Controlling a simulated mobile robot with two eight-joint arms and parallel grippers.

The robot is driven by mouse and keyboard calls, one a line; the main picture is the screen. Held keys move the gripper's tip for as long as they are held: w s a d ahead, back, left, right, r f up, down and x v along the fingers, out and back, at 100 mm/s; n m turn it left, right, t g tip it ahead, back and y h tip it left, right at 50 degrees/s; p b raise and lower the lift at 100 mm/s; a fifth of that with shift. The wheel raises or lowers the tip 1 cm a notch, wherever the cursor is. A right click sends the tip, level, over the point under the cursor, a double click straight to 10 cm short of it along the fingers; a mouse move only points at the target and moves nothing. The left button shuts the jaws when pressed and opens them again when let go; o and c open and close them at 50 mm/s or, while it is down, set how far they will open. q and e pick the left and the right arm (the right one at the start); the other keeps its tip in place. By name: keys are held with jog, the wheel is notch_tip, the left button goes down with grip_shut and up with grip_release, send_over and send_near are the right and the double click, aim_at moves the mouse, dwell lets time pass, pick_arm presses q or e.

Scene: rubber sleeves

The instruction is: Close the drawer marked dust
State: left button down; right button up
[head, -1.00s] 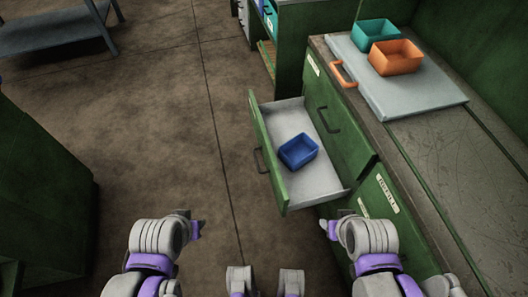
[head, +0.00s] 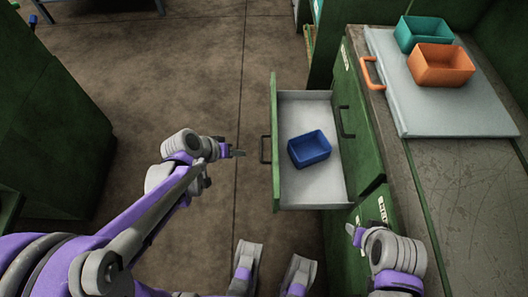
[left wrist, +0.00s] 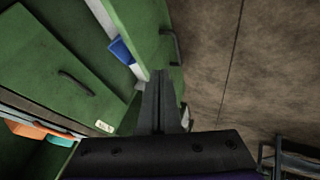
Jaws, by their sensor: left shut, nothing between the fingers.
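An open drawer (head: 274,185) with a green front sticks out of the green cabinet; no label on its front can be read from here. Its dark handle (head: 265,150) faces left, and a blue bin (head: 309,149) sits inside. My left gripper (head: 240,153) is shut and empty, just left of the handle with a small gap. The left wrist view shows the drawer front (left wrist: 147,28) and handle (left wrist: 176,47) beyond the shut fingers (left wrist: 160,95). My right gripper (head: 352,232) is by the cabinet, near the drawer's near corner; its jaw state is unclear.
The worktop (head: 435,180) holds a grey board (head: 425,110) with an orange handle, a teal bin (head: 422,33) and an orange bin (head: 441,65). A cabinet front near my right gripper bears a white label (head: 383,208), unreadable here. Floor left of the drawer is clear.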

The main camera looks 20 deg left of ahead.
pick_arm(q)
jog(key=w+d+f+b, duration=0.3)
jog(key=w+d+f, duration=0.2)
jog(key=d+f, duration=0.2)
jog(key=shift+w+f, duration=0.3)
jog(key=shift+w, duration=0.05)
jog(key=w+d, duration=0.3)
jog(key=d, duration=0.7)
jog(key=w+d, duration=0.3)
jog(key=d, duration=0.8)
jog(key=shift+d, duration=0.3)
